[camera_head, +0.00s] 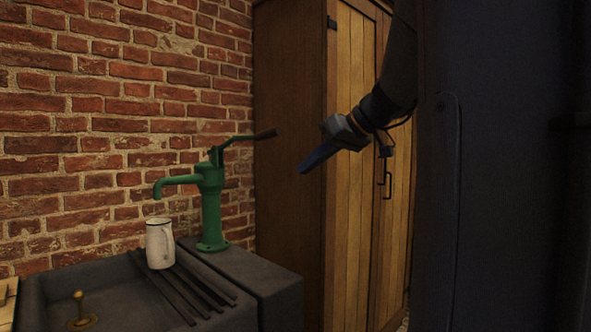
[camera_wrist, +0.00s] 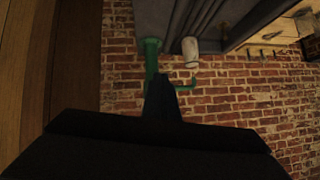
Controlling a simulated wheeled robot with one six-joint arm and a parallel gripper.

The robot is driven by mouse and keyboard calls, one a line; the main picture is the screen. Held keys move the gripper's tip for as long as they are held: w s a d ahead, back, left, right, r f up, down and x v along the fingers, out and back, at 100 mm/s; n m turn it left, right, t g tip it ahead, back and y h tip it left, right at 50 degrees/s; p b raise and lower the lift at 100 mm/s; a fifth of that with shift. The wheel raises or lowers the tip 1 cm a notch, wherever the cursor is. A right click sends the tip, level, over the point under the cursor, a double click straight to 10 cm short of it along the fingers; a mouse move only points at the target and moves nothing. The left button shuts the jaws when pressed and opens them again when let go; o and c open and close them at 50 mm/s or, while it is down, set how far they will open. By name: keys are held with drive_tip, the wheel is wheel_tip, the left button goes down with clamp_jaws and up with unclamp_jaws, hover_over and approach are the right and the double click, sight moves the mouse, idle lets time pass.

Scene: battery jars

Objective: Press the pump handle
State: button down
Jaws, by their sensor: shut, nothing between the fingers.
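A green hand pump (camera_head: 211,205) stands upright on a dark stone block, with its spout pointing left. Its pump handle (camera_head: 252,136) slopes up to the right and ends in a dark grip. My gripper (camera_head: 304,170) is shut and empty. In the head view it appears to the right of the handle's end and a little lower, with a visible gap in the picture. In the wrist view my gripper (camera_wrist: 160,80) covers part of the pump (camera_wrist: 151,50), and the handle is not visible there.
A white jug (camera_head: 160,244) stands on slats over the dark sink (camera_head: 110,290), below the spout; it also shows in the wrist view (camera_wrist: 190,47). A brick wall (camera_head: 100,120) is behind. A tall wooden cupboard (camera_head: 290,190) stands right of the pump, behind my gripper.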

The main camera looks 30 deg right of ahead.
drive_tip(key=s+d+r, duration=0.2)
drive_tip(key=s, duration=0.3)
drive_tip(key=shift+s+d, duration=0.15)
drive_tip(key=shift+s, duration=0.25)
drive_tip(key=s+a+f+m+g, duration=0.1)
drive_tip(key=a+f+g, duration=0.2)
drive_tip(key=a+f, duration=0.55)
drive_tip(key=s+a+f+m+g, duration=0.1)
drive_tip(key=a+f+g, duration=0.35)
drive_tip(key=f, duration=0.75)
drive_tip(key=s+a+f+g+h, duration=0.1)
drive_tip(key=s+a+f+h, duration=0.1)
drive_tip(key=s+a+f, duration=0.4)
drive_tip(key=s+a+f+g+h, duration=0.1)
drive_tip(key=s+a+f+h, duration=0.1)
drive_tip(key=s+a+f, duration=0.4)
wheel_tip(320, 180, down, 5)
drive_tip(key=shift+s+a+f, duration=0.1)
drive_tip(key=shift+s+a, duration=0.05)
drive_tip(key=shift+s, duration=0.55)
drive_tip(key=shift+g, duration=0.25)
